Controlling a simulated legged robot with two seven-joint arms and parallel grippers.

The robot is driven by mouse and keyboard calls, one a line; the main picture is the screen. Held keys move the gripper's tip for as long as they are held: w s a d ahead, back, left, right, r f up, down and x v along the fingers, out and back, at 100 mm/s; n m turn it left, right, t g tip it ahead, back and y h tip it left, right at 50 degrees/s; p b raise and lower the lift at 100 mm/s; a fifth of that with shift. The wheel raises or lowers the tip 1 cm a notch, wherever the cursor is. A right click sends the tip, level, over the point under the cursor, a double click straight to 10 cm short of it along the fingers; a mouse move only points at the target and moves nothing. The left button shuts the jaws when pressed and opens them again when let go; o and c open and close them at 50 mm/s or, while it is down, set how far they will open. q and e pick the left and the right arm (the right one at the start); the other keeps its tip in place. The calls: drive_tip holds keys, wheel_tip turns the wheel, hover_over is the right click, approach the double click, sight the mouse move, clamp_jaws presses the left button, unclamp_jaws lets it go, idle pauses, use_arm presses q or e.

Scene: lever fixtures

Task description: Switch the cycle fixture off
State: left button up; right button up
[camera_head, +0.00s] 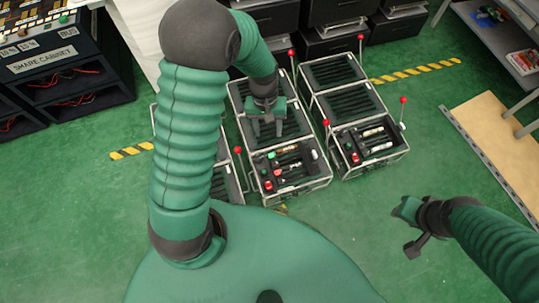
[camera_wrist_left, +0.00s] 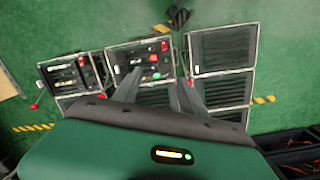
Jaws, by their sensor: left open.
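Three metal-framed lever fixtures stand on the floor: a middle one (camera_head: 291,170), a right one (camera_head: 370,147) and a left one (camera_head: 224,184) mostly hidden behind my left arm. No readable label tells which is the cycle fixture. The middle one has a red-knobbed lever (camera_head: 238,150) at its left side and another (camera_head: 291,53) at its far end. The right one has levers with red knobs (camera_head: 326,122) and (camera_head: 403,100). My left gripper (camera_head: 267,131) is open and empty above the middle fixture; its fingers also show in the left wrist view (camera_wrist_left: 157,92). My right gripper (camera_head: 409,228) is open over bare floor.
A dark cabinet (camera_head: 60,65) stands at the left, and dark drawer units (camera_head: 330,35) stand behind the fixtures. A wooden board (camera_head: 495,155) and shelving (camera_head: 510,40) are at the right. Green floor (camera_head: 340,215) is clear in front of the fixtures.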

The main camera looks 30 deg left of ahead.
use_arm(q)
drive_tip(key=w+a+f+n+g+h+b, duration=0.15)
drive_tip(key=f+b, duration=0.45)
drive_tip(key=f, duration=0.8)
drive_tip(key=a+f+n+g+h+b, duration=0.1)
drive_tip(key=a+f+n+b, duration=0.15)
drive_tip(key=f+b, duration=0.8)
drive_tip(key=b+x, duration=0.1)
drive_tip(key=x, duration=0.5)
drive_tip(key=w+b+x, duration=0.1)
drive_tip(key=x, duration=0.6)
drive_tip(key=a+b+x, duration=0.1)
drive_tip(key=b+x, duration=0.1)
drive_tip(key=x, duration=0.5)
drive_tip(key=shift+w+f, duration=0.2)
drive_tip(key=shift+f, duration=0.25)
use_arm(e)
drive_tip(key=s+x, duration=0.2)
drive_tip(key=x, duration=1)
drive_tip(key=s+f+x, duration=0.1)
drive_tip(key=s+x, duration=0.2)
drive_tip(key=x, duration=0.8)
drive_tip(key=shift+s+f, duration=0.2)
drive_tip(key=shift+f, duration=0.3)
use_arm(q)
drive_tip(key=shift+r+n+t, duration=0.1)
drive_tip(key=shift+n+t, duration=0.15)
drive_tip(key=shift+n, duration=0.05)
clamp_jaws()
